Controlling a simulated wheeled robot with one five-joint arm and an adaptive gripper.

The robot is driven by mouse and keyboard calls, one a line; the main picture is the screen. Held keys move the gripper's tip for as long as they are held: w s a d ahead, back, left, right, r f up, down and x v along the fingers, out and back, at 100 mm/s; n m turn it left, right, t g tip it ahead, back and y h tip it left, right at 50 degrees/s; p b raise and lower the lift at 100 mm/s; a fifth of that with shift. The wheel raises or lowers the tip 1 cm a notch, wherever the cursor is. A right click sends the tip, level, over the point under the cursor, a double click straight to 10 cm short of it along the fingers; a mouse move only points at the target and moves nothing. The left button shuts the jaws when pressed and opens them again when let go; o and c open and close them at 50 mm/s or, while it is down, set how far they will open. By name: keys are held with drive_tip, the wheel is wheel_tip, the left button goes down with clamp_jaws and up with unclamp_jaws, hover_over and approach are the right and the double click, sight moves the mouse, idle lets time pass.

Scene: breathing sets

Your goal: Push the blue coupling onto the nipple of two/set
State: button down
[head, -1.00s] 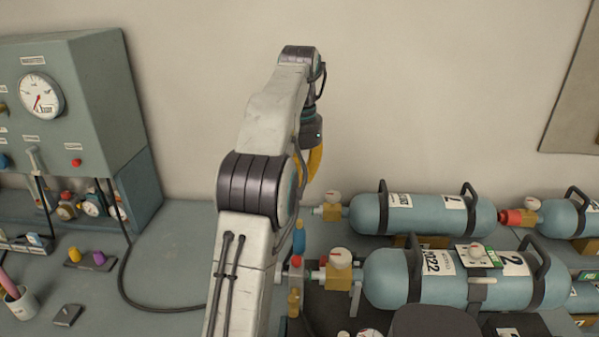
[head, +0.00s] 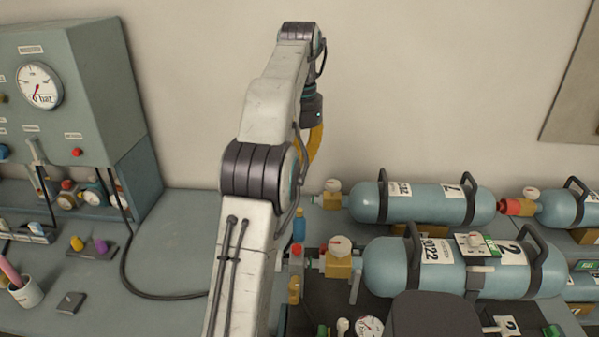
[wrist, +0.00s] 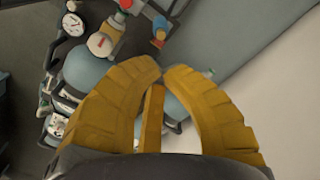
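A blue coupling (head: 299,229) stands upright beside my arm in the head view, left of the cylinder valves. In the wrist view the blue piece (wrist: 159,36) shows past my fingertips, next to red and brass fittings. The cylinder marked 2 (head: 450,265) lies on the bench; its brass valve block (head: 338,268) and fittings point left toward the coupling. Which fitting is the nipple cannot be told. My gripper (head: 315,147) is high above the bench, apart from the coupling. Its yellow fingertips (wrist: 163,72) nearly meet, with nothing seen between them.
A gauge panel (head: 85,90) is at the left, with a black hose (head: 150,293) on the bench. A small gauge (head: 369,327) is at the front. Bench between panel and arm is mostly clear.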

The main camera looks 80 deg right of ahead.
wheel_tip(320, 180, up, 3)
drive_tip(key=p, duration=0.1)
drive_tip(key=m+p, duration=0.3)
drive_tip(key=m, duration=0.4)
hover_over(299, 216)
drive_tip(key=f, duration=1.1)
drive_tip(key=shift+a, duration=0.3)
drive_tip(key=shift+d+m, duration=0.4)
drive_tip(key=shift+m, duration=0.3)
drive_tip(key=shift+m+b, duration=0.3)
drive_tip(key=shift+b, duration=0.1)
wheel_tip(299, 216, down, 6)
drive_tip(key=b, duration=0.5)
drive_tip(key=shift+b, duration=0.35)
drive_tip(key=shift+a+f+b, duration=0.1)
drive_tip(key=shift+f+b, duration=0.2)
drive_tip(key=shift+f, duration=0.35)
